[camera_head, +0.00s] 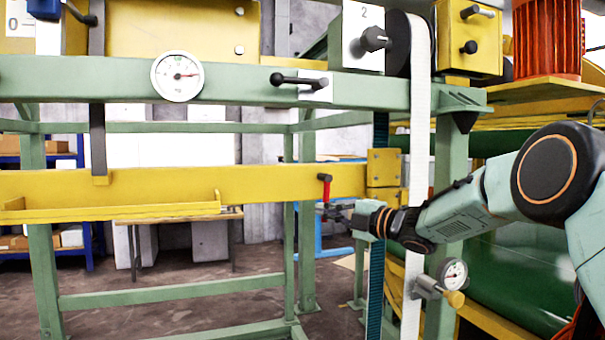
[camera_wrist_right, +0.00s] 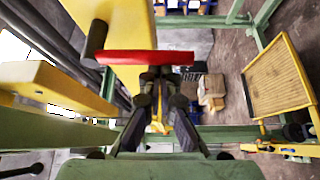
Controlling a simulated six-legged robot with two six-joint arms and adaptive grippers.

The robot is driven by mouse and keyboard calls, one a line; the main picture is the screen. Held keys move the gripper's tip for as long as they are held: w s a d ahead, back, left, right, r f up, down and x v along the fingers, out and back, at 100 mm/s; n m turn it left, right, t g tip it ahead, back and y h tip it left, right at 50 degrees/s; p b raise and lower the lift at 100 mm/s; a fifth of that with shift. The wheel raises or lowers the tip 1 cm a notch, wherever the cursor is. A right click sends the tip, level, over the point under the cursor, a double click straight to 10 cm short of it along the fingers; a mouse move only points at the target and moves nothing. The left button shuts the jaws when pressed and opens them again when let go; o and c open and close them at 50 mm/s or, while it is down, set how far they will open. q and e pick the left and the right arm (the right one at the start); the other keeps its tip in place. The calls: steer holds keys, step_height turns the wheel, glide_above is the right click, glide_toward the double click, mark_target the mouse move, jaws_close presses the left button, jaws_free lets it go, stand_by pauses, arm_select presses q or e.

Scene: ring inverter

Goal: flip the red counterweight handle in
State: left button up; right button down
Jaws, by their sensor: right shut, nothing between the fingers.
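The red counterweight handle (camera_head: 326,190) is on the front of the yellow beam (camera_head: 270,184), near its right end. In the head view it hangs down from a dark pivot. In the right wrist view the red handle (camera_wrist_right: 150,58) lies across the picture just beyond the fingertips, with its dark pivot at the left. My right gripper (camera_head: 330,211) is just below the handle, and it also shows in the right wrist view (camera_wrist_right: 163,76). Its fingers are together and empty. I cannot tell whether the fingertips touch the handle. My left gripper is out of view.
A green rail (camera_head: 230,85) with a round gauge (camera_head: 178,76) and a black lever (camera_head: 297,79) runs above the beam. A white strap (camera_head: 419,130) hangs close to my right arm. A lower gauge (camera_head: 453,273) sits under the forearm. Space in front of the beam's left part is clear.

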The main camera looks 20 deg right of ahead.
steer(key=shift+d, duration=0.25)
stand_by(0.6)
